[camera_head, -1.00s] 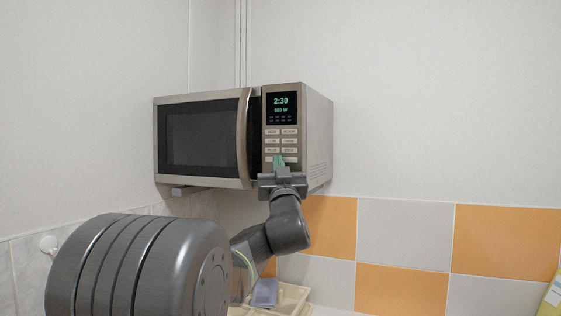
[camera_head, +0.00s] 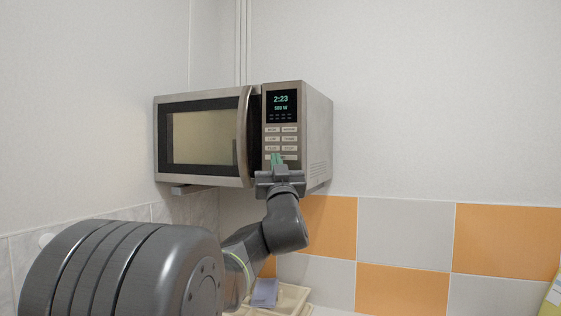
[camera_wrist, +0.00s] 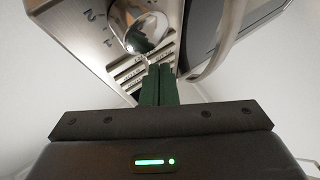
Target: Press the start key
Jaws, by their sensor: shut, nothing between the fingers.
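The microwave (camera_head: 321,130) hangs at the wall, with its key panel (camera_head: 265,139) on the right of its front. Small pale keys (camera_head: 289,148) sit in rows under the display (camera_head: 282,121); their labels are too small to read, so I cannot tell which is the start key. My gripper (camera_head: 277,158) is shut, its green fingertips over the lowest keys in the head view. In the wrist view the shut fingers (camera_wrist: 159,72) reach toward the key strips (camera_wrist: 128,70); they hide part of the panel, and contact is unclear. The display reads 2:23, and the door window (camera_head: 203,138) glows.
The curved door handle (camera_head: 243,137) stands out just left of the panel. A shiny round knob (camera_wrist: 146,32) shows near the fingers in the wrist view. Below is a cream tray (camera_head: 290,299) with a bluish item (camera_head: 265,292). The tiled wall at right is clear.

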